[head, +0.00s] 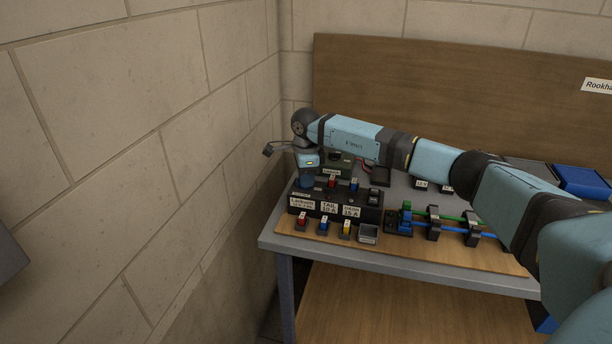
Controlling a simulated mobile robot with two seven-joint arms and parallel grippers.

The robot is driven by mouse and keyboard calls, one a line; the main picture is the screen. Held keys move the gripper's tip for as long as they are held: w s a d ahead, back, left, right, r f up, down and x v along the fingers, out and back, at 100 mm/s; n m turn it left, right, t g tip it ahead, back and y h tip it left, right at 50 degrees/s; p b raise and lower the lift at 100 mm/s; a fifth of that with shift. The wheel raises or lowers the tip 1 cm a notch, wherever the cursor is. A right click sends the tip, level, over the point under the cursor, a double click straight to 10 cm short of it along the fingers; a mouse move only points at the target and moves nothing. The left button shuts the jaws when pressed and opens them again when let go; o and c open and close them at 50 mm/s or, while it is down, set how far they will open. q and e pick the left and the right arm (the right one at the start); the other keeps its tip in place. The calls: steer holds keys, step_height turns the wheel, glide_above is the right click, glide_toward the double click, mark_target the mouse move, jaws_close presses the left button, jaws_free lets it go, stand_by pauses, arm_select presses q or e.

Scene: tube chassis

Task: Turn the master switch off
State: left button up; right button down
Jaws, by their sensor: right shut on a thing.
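My right arm reaches in from the right, and its gripper (306,182) points down at the left rear of a black box (375,214) on the bench. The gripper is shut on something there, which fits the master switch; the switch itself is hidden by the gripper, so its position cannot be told. The black box carries white labels on its front, with "TAIL 10 A" and "15 A" readable. A red piece (332,181) and a blue piece (354,184) stand on its top, right of the gripper. My left gripper is not in view.
Green and blue tubes (450,230) run through black clamps to the right. A block wall (150,150) stands close on the left.

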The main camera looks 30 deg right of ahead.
steer(key=m+p, duration=0.1)
steer(key=m, duration=0.3)
steer(key=shift+m, duration=0.4)
stand_by(0.4)
steer(key=c, duration=1.1)
jaws_free()
steer(key=shift+s, duration=0.1)
steer(key=shift+r, duration=0.1)
step_height(320, 180, up, 14)
steer(key=shift+f+b, duration=0.15)
steer(key=shift+b, duration=0.2)
steer(key=shift+a, duration=0.1)
